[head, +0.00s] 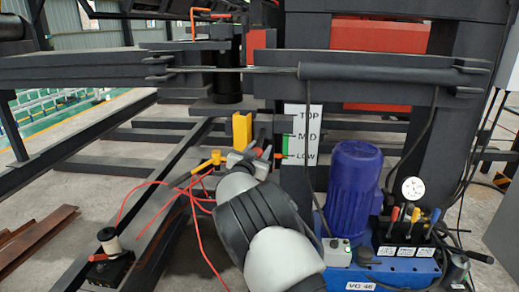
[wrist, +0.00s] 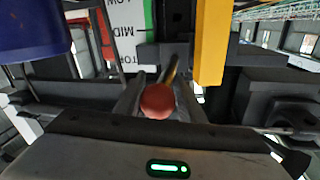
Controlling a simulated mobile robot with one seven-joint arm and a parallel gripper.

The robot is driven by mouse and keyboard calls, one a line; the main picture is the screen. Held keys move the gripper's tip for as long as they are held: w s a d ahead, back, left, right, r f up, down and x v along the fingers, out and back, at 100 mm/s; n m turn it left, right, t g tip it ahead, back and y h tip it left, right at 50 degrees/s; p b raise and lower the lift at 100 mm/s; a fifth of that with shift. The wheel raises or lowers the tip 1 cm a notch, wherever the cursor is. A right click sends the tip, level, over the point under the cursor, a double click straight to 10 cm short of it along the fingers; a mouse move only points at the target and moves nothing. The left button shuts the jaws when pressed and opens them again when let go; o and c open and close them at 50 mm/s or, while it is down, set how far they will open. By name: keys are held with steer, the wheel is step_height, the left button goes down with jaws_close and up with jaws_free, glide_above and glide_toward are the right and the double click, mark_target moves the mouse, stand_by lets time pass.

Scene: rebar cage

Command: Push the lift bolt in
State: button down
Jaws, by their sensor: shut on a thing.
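In the wrist view, a round red knob (wrist: 158,101) sits between the two grey fingers of my gripper (wrist: 160,82). A brass-coloured rod (wrist: 172,70) runs from behind the knob toward a dark block. This looks like the lift bolt. My gripper is shut on it. In the head view, my gripper (head: 259,146) is low in front of the dark frame, just right of a yellow bracket (head: 242,130). A small patch of red shows at the fingers there. My wrist hides most of the bolt, and how deep it sits cannot be told.
A blue motor (head: 353,188) and valve levers (head: 408,222) are at right. Red cables (head: 195,200) hang loose at left, around a yellow fitting (head: 207,162). Dark beams (head: 370,85) cross above.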

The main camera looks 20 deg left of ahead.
steer(key=shift+w+d+r, duration=0.15)
steer(key=shift+w+d, duration=0.05)
steer(key=shift+d, duration=0.05)
steer(key=c, duration=1.5)
jaws_free()
steer(key=shift+o, duration=1.1)
steer(key=shift+w, duration=0.15)
steer(key=shift+a, duration=0.1)
steer(key=shift+s, duration=0.65)
steer(key=s+p, duration=0.1)
steer(key=s, duration=1.5)
steer(key=shift+s+d+p, duration=0.15)
steer(key=shift+d+p, duration=0.15)
steer(key=shift+p, duration=0.05)
